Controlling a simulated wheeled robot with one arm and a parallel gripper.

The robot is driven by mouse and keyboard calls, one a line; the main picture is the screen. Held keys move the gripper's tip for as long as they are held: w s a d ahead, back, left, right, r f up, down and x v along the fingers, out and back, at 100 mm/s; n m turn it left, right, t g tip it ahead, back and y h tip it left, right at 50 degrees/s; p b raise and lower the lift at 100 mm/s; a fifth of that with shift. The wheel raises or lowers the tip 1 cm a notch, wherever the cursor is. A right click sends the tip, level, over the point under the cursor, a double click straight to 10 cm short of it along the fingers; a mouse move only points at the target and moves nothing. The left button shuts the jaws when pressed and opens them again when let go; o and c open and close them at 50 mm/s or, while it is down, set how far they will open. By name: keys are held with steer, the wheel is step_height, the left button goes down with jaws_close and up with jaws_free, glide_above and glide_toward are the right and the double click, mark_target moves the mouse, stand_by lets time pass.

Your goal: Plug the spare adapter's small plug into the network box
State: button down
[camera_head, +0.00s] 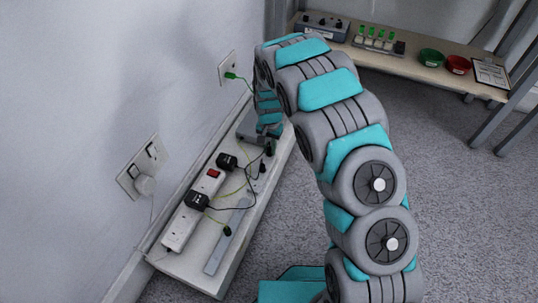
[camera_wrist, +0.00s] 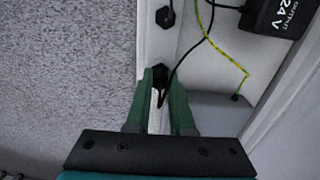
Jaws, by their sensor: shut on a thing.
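My gripper (camera_wrist: 160,84) is shut on a small black plug (camera_wrist: 159,72), with a thin black cable curving up from it. In the head view the gripper (camera_head: 270,143) is low over the far end of the white ledge, partly hidden by my arm. A grey box (camera_head: 248,127), likely the network box, sits there beside it. A grey surface, likely the same box, shows right of the fingers in the wrist view (camera_wrist: 220,108). I cannot see a socket in it. A black adapter marked "OUTPUT 24 V" (camera_wrist: 278,14) shows at the top right.
A white power strip (camera_head: 180,226) with a red switch holds two black adapters (camera_head: 227,161) (camera_head: 197,201). Another small black plug (camera_head: 227,231) lies near a grey strip (camera_head: 222,250). Yellow-green cable (camera_wrist: 228,57) runs close by. The wall bounds the left; carpet (camera_head: 285,215) is clear.

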steer(key=shift+r, duration=0.1)
steer(key=shift+r+p, duration=0.55)
steer(key=shift+r, duration=1.1)
steer(key=shift+r, duration=0.1)
